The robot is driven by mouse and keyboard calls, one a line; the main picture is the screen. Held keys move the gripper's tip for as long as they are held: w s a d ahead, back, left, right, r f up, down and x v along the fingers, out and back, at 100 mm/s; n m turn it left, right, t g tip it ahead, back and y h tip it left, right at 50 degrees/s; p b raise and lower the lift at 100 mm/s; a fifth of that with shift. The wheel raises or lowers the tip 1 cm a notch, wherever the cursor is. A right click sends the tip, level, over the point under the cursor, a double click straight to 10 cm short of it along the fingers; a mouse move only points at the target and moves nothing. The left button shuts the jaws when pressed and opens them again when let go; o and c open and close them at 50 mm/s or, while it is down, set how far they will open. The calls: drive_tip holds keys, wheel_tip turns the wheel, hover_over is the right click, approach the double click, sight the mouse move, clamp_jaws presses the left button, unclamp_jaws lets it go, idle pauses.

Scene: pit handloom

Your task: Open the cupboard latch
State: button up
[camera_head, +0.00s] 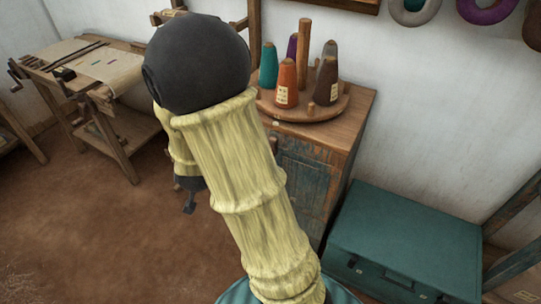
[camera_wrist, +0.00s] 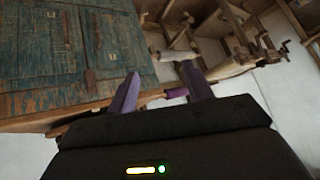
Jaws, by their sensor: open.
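The cupboard (camera_head: 308,185) is wooden with worn blue-green doors and stands right of my arm in the head view. Its doors fill the upper left of the wrist view (camera_wrist: 35,60), tilted. A brown upright piece (camera_wrist: 90,79) and small pale plates show on the door fronts; I cannot tell for sure which is the latch. My arm hides part of the front in the head view. My gripper (camera_wrist: 160,70) is open and empty, its two purple fingers apart, beside the cupboard's edge and not visibly touching it. In the head view only its dark end (camera_head: 189,207) shows, left of my forearm.
A round wooden stand (camera_head: 335,108) with several coloured yarn cones is on the cupboard top. A teal trunk (camera_head: 405,235) stands close on the right. The brown floor between is clear.

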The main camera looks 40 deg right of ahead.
drive_tip(key=s+d+f+m+g+h+b, duration=0.1)
drive_tip(key=d+f+m+h+b, duration=0.5)
drive_tip(key=d+f+h+b, duration=0.4)
drive_tip(key=d+h, duration=0.3)
drive_tip(key=shift+s+f+m+h+b, duration=0.2)
drive_tip(key=shift+m+h+b, duration=0.1)
drive_tip(key=shift+m, duration=0.1)
drive_tip(key=x, duration=1.7)
drive_tip(key=shift+d, duration=0.3)
